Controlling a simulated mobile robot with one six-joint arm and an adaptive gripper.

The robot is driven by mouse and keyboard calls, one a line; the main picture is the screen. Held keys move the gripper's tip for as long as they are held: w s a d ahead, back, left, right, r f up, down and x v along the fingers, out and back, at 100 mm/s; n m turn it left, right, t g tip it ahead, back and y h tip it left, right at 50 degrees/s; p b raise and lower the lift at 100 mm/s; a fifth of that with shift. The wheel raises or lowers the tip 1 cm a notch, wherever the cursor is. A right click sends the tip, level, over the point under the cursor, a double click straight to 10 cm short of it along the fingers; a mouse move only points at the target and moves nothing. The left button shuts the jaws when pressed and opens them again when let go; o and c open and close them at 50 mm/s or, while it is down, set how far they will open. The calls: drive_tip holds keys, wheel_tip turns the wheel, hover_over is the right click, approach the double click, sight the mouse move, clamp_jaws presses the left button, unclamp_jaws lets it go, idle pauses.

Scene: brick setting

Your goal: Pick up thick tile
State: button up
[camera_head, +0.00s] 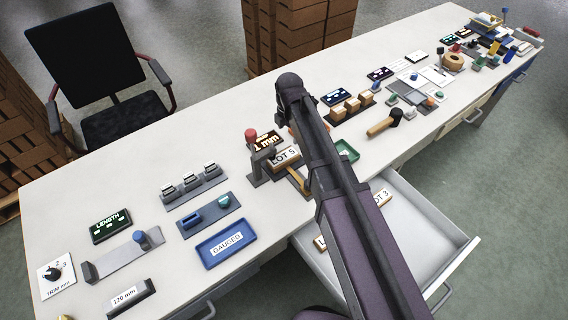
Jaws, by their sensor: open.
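No piece is marked as the thick tile, and I cannot tell which one it is. A pale block labelled LOT 5 (285,158) sits by a dark grey fixture (257,168) at the middle of the bench. A piece labelled LOT 3 (381,197) lies in the open drawer (420,232). Another labelled piece (320,242) shows in the drawer, partly covered by my arm. My arm crosses the middle of the view, over the drawer and bench. My gripper is not clearly visible; the arm hides the area behind it.
On the long white bench (110,190), a blue tray marked GAUGED (226,249) lies at front left. A green tray (347,151) and a wooden-handled tool (384,124) are right of my arm. Clutter fills the far right. A chair (100,80) stands behind.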

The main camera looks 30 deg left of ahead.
sight(289, 153)
drive_tip(key=shift+f+b, duration=2.15)
drive_tip(key=shift+f, duration=0.3)
drive_tip(key=shift+d+f+b, duration=0.15)
drive_tip(key=shift+f+b, duration=1.15)
drive_tip(key=shift+d+f+b, duration=0.1)
drive_tip(key=shift+f+b, duration=1.2)
drive_tip(key=c, duration=1.2)
